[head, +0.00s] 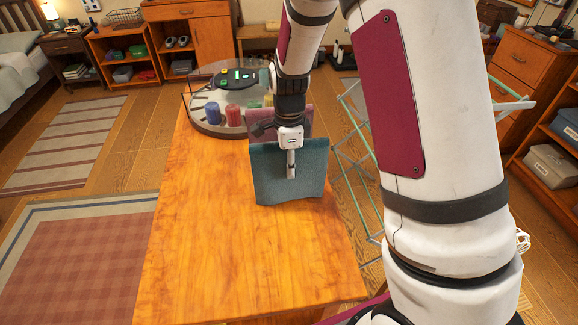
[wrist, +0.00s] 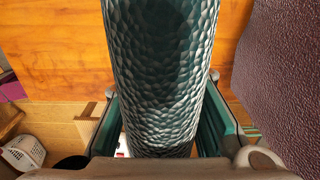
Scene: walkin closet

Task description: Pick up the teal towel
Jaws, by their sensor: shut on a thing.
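The teal towel (head: 308,185) hangs as a folded sheet above or on the far part of the wooden table. My gripper (head: 291,170) comes down on it from above, near the middle of its width. In the wrist view the teal towel (wrist: 160,70) fills the middle as a thick, textured fold. The two fingers of my gripper (wrist: 162,125) stand on either side of it, shut on it. Whether its lower edge touches the table is not clear.
The wooden table (head: 240,255) is bare in front. A mauve towel (head: 297,119) is just behind the teal one. A round tray (head: 195,127) with blue, red and green items stands at the far left. A folding drying rack (head: 358,150) stands right of the table.

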